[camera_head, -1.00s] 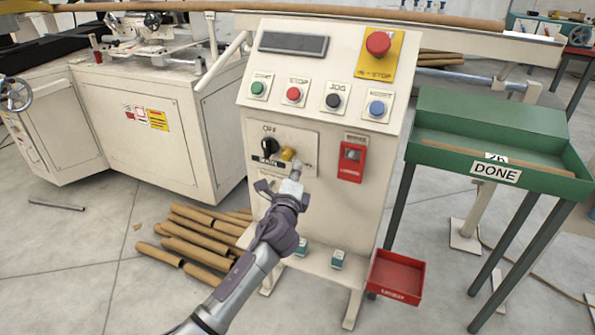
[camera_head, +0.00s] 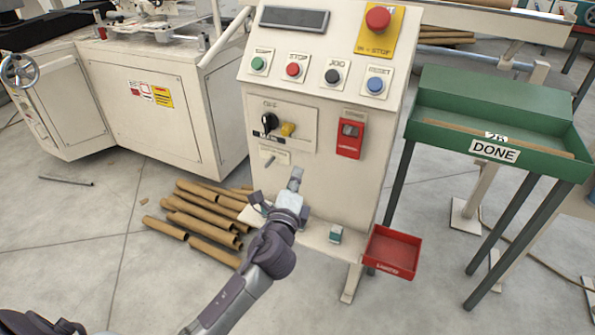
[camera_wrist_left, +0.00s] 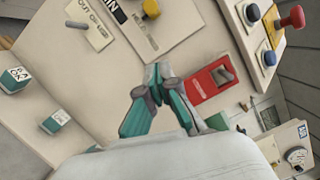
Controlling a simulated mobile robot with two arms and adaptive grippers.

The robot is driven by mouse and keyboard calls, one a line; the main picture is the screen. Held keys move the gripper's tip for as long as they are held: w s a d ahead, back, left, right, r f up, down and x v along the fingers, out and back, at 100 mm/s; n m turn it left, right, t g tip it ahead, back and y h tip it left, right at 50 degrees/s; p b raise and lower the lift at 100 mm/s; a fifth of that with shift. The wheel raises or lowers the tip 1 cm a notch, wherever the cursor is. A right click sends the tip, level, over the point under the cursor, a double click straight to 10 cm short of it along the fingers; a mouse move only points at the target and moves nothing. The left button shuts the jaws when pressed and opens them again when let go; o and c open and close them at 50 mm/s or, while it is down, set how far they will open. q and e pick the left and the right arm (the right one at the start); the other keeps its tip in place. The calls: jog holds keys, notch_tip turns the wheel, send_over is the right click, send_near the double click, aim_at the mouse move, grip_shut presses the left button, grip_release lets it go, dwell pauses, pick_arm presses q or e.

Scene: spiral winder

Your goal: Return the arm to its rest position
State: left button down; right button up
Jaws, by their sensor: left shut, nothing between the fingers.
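My left gripper (camera_head: 296,178) is shut and empty in the head view. It is in front of the lower part of the cream control cabinet (camera_head: 335,188), below the switch panel. In the left wrist view the gripper's fingers (camera_wrist_left: 158,74) meet at the tips, with the cabinet face behind them. The panel carries a black rotary switch (camera_head: 269,122), a yellow knob (camera_head: 287,129) and a small grey lever (camera_head: 269,160). The gripper appears apart from all of them. A dark arm part of mine shows at the bottom left; no right gripper is visible.
A red bin (camera_head: 391,252) sits low at the cabinet's right. The green DONE tray (camera_head: 540,165) stands further right on legs. Cardboard tubes (camera_head: 205,215) lie on the floor left of the cabinet. A red stop button (camera_head: 378,18) tops the console. Floor at left is mostly clear.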

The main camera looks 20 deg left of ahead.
dwell(0.3)
